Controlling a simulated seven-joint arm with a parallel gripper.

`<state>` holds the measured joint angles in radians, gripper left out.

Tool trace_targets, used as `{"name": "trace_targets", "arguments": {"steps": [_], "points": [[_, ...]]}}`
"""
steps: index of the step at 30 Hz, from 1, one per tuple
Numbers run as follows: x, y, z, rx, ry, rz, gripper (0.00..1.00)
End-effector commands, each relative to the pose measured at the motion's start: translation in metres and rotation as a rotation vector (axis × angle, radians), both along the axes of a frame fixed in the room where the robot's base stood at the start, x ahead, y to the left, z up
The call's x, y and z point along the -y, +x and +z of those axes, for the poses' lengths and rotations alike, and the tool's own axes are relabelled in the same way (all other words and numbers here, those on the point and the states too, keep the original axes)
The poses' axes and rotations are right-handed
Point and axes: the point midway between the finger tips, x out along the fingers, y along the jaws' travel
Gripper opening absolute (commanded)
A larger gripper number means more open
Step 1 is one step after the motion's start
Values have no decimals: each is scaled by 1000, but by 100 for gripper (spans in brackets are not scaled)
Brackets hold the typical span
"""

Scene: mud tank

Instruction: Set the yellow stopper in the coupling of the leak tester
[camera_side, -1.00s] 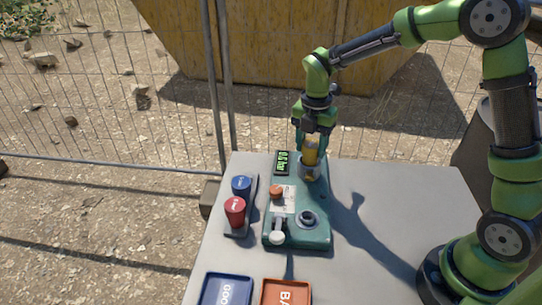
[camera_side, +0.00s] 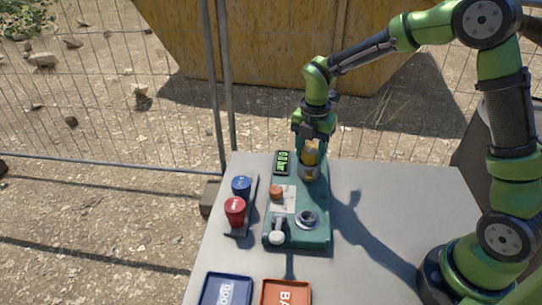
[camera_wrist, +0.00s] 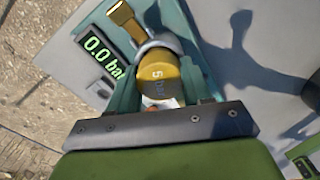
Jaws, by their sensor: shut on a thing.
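The yellow stopper (camera_side: 311,155) stands roughly upright at the back of the teal leak tester (camera_side: 322,238), at the grey metal coupling (camera_side: 309,172). My gripper (camera_side: 312,148) is low over it, pointing down and shut on it. A brass-coloured piece (camera_wrist: 122,17) sticks out past the ring. The stopper's lower end is hidden, so I cannot tell how deep it sits.
The tester's display (camera_wrist: 103,52) reads 0.0 bar. A second round socket (camera_side: 307,218), an orange knob (camera_side: 276,192) and a white-tipped lever (camera_side: 277,237) are on the tester. Blue (camera_side: 241,185) and red (camera_side: 235,210) pieces stand left. Blue (camera_side: 226,291) and orange (camera_side: 286,292) trays lie in front.

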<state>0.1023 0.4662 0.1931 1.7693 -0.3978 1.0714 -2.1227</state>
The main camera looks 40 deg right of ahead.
Motion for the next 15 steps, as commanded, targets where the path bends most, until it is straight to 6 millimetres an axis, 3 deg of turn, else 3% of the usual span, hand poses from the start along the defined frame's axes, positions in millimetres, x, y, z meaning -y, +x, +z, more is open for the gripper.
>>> {"name": "trace_targets", "arguments": {"steps": [5,6,11,15], "points": [[0,0,-4,0,0,0,18],[0,0,-4,0,0,0,52],[0,0,-4,0,0,0,77],[0,0,-4,0,0,0,79]]}}
